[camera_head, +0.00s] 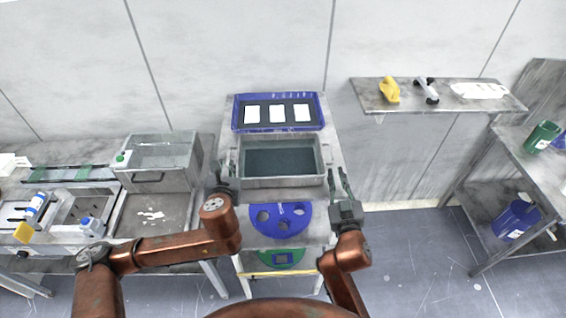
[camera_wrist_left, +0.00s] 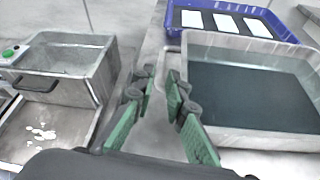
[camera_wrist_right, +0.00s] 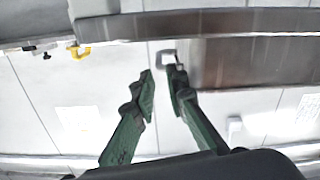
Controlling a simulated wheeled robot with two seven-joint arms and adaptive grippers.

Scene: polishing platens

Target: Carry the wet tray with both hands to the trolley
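The wet tray (camera_head: 324,181) is a grey metal tray holding dark liquid. It rests level on a grey stand in the middle of the head view, and fills the right of the left wrist view (camera_wrist_left: 262,141). My left gripper (camera_head: 221,170) is open and empty just left of the tray. My right gripper (camera_head: 339,180) is open beside the tray's right side. In the right wrist view, a small grey loop handle (camera_wrist_right: 164,52) shows just beyond its fingertips (camera_wrist_right: 160,73); I see nothing held. I cannot tell which piece of furniture is the trolley.
A blue tray (camera_head: 236,118) with three white pieces sits behind the wet tray. A blue holed disc (camera_head: 281,225) lies in front, with a green one (camera_head: 278,258) lower. A metal basin (camera_head: 155,181) stands left. A wall shelf (camera_head: 440,103) and grey rack (camera_head: 484,262) are right.

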